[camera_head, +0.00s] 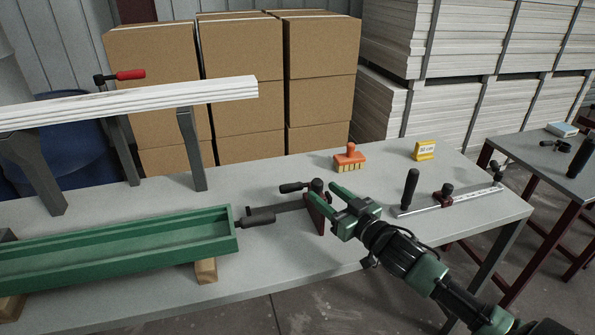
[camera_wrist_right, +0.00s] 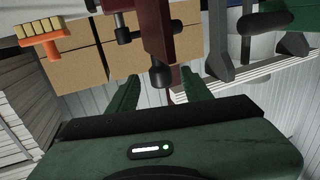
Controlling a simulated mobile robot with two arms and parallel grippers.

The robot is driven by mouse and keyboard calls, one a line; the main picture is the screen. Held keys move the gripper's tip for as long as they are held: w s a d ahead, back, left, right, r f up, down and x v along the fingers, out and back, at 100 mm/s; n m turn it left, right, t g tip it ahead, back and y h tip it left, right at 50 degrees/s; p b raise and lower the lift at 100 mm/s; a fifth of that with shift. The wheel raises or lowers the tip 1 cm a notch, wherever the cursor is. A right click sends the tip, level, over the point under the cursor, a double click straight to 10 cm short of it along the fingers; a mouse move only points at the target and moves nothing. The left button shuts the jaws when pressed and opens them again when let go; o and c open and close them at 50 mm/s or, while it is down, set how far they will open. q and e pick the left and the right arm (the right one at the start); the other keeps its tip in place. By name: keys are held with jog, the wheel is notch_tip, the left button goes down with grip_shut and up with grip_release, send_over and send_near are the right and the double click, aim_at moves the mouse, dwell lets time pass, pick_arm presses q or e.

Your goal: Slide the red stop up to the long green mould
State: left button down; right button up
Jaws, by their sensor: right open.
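The long green mould (camera_head: 120,248) lies on wooden blocks at the left of the bench. The dark red stop (camera_head: 316,216) stands on a metal bar to the right of the mould's end, with a gap between them. The stop also shows at the top middle of the right wrist view (camera_wrist_right: 156,28). My right gripper (camera_head: 323,192) is open at the stop's upper part. Its fingers lie either side of a black knob in the wrist view; I cannot tell whether they touch the stop. My left gripper is not in view.
A dark cylinder (camera_head: 259,216) lies between mould and stop. An orange brush (camera_head: 349,157), a yellow block (camera_head: 424,150) and a clamp (camera_head: 447,198) are on the bench (camera_head: 300,258). White boards (camera_head: 130,100) rest on grey supports at the left. Cardboard boxes stand behind.

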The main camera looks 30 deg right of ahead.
aim_at(321, 187)
jog(key=shift+w+r, duration=0.1)
jog(key=shift+r, duration=0.2)
jog(key=w, duration=0.3)
jog(key=shift+a+r+p, duration=0.1)
jog(key=shift+r+p, duration=0.05)
jog(key=shift+p, duration=0.2)
jog(key=w, duration=0.2)
jog(key=shift+w+a, duration=0.15)
jog(key=shift+w, duration=0.15)
jog(key=shift+w+f, duration=0.2)
jog(key=shift+w, duration=0.35)
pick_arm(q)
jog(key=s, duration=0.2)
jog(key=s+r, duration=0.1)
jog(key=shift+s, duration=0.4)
pick_arm(e)
grip_shut()
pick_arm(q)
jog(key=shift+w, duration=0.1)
